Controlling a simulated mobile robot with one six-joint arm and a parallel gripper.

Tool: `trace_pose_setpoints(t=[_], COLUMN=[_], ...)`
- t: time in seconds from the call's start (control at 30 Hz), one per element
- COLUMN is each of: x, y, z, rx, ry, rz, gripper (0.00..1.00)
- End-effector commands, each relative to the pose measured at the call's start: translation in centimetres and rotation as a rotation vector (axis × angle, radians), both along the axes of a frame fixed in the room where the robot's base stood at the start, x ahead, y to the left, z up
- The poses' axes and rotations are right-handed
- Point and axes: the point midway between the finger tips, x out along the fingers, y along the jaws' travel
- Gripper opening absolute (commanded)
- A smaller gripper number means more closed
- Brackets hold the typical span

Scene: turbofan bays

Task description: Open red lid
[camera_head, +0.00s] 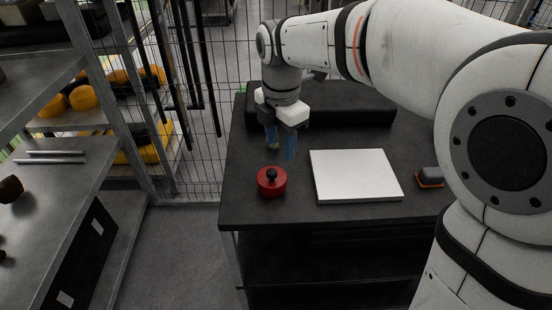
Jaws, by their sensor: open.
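A round red lid (271,187) with a black knob on top sits near the front left of the dark table (245,210). It looks like the top of a small round red container; whether a separate body is under it I cannot tell. My gripper (281,148) hangs above the table, behind the red lid and pointing down. Its two bluish fingers are apart, and it does not touch the lid. A small yellowish-green thing shows near the left finger, too small to make out.
A flat white panel (355,175) lies on the table right of the lid. A small dark block on an orange base (430,177) sits farther right, near my arm. A long black case (350,112) lies at the back. Metal shelving (60,180) and wire fencing stand to the left.

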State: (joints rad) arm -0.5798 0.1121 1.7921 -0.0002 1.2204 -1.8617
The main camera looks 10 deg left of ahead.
Motion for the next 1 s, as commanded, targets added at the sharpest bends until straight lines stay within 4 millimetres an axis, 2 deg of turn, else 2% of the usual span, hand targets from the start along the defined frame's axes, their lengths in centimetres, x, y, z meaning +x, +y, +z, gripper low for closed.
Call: trace_pose_setpoints(t=[0.03, 0.17, 0.27, 0.5, 0.63, 0.8, 1.0], x=[0.1, 0.1, 0.1, 0.1, 0.1, 0.2, 0.2], y=[1.0, 2.0, 2.1, 2.0, 2.0, 1.9, 1.9], z=[-0.6, -1.2, -2.1, -6.0, -7.6, -8.6, -8.6], rx=[-0.005, -0.011, -0.012, -0.012, -0.011, -0.01, -0.01], ry=[0.007, 0.015, 0.016, 0.018, 0.016, 0.014, 0.014], rz=[0.063, 0.148, 0.16, 0.156, 0.155, 0.154, 0.153], gripper=[0.45, 0.45, 0.45, 0.45, 0.45, 0.45, 0.45])
